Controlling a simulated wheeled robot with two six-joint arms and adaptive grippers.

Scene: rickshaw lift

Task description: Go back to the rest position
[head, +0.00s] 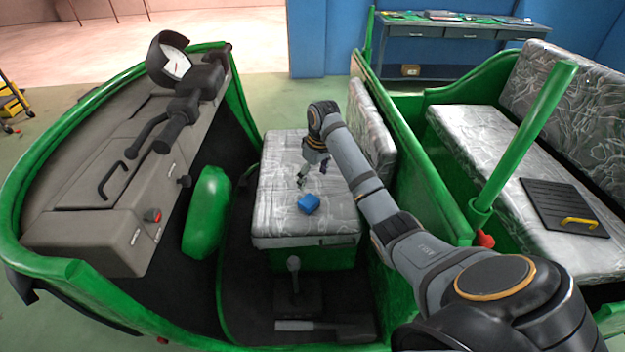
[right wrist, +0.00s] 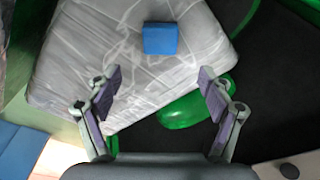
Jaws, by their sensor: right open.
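My right gripper (head: 312,176) hangs over the driver's seat (head: 273,192) of the green rickshaw in the head view. In the right wrist view the same gripper (right wrist: 158,92) has its two fingers spread wide with nothing between them. A blue block (head: 308,204) lies on the grey patterned seat cushion, close to the gripper and apart from it. The block also shows in the right wrist view (right wrist: 160,39), beyond the fingertips and near the cushion edge. My right arm reaches in from the lower right. My left gripper is not in view.
The grey dashboard with handlebar (head: 186,100) stands at the left. A green partition (head: 425,165) and an upright green post (head: 525,140) stand near my right arm. A black board with a yellow handle (head: 562,206) lies on the rear seat. A desk (head: 455,42) stands at the back.

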